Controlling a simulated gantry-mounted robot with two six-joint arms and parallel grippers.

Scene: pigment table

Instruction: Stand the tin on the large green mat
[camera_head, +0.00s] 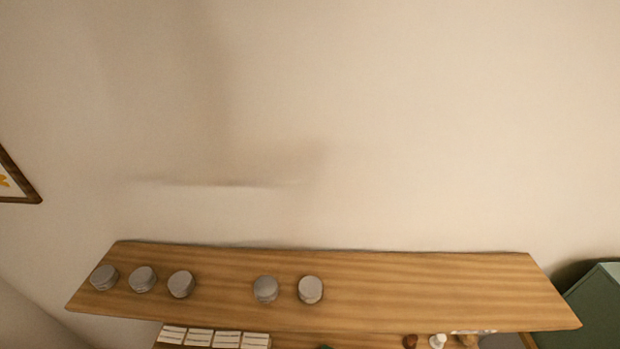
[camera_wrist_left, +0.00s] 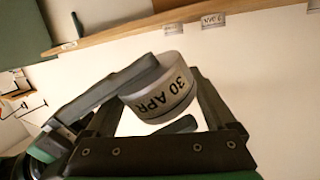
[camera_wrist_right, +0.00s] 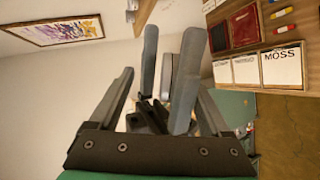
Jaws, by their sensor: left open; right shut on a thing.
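A round grey tin marked "30 APR" (camera_wrist_left: 160,92) shows in the left wrist view, tilted, at the fingers of my left gripper (camera_wrist_left: 180,80), which is open. In the right wrist view, the tin (camera_wrist_right: 166,75) shows as a grey edge between the pads of my right gripper (camera_wrist_right: 168,70), which is shut on it. The two grippers are close together at the tin. Whether the left fingers touch it I cannot tell. Neither gripper shows in the head view. A green surface (camera_wrist_right: 234,104) is partly visible in the right wrist view; I cannot tell whether it is the large green mat.
Several grey lidded tins stand on a wooden shelf (camera_head: 400,290) against the wall in the head view. White label cards (camera_head: 213,339) sit below it. A green cabinet (camera_head: 600,305) is at the right. White cards, one reading "MOSS" (camera_wrist_right: 282,66), show in the right wrist view.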

